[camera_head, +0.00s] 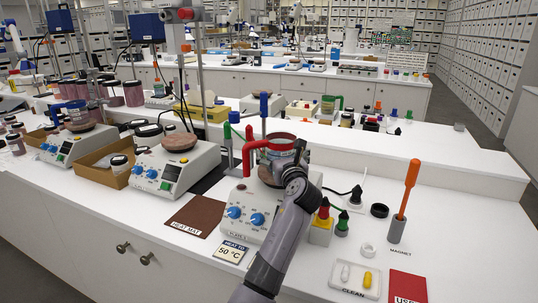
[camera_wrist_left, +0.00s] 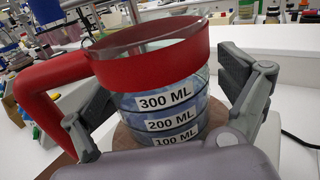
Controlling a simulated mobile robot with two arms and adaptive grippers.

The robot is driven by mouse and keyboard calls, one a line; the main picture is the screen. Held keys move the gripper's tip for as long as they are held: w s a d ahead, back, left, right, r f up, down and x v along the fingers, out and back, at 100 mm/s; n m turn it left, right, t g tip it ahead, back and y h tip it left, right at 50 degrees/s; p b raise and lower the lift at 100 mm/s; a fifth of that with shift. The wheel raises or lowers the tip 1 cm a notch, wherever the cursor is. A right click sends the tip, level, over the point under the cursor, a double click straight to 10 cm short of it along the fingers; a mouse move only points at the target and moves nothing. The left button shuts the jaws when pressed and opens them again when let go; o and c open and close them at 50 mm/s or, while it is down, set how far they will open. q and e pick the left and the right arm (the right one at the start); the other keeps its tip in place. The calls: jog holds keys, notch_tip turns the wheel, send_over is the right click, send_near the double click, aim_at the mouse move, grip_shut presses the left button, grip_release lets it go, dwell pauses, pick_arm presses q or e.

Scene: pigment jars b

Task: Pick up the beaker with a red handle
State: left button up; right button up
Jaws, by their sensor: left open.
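The beaker (camera_head: 281,142) has a red rim band and a red handle that points left. It stands upright on the round plate of a white hot plate (camera_head: 248,212). In the left wrist view the beaker (camera_wrist_left: 165,120) shows 300, 200 and 100 ML labels. My left gripper (camera_head: 284,162) is open, with one finger on each side of the beaker (camera_wrist_left: 168,92). The left finger is beside the handle's lower part; the right finger has a visible gap. Whether either finger touches the glass cannot be told. My right gripper is not in view.
A brown heat mat (camera_head: 196,216) and a 50 °C card (camera_head: 231,251) lie left of my arm. Red and green dropper bottles (camera_head: 322,222), an orange-handled tool (camera_head: 408,190) and a clean tray (camera_head: 355,280) stand right.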

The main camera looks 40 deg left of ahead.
pick_arm(q)
jog(key=shift+r, duration=0.1)
jog(key=c, duration=1.7)
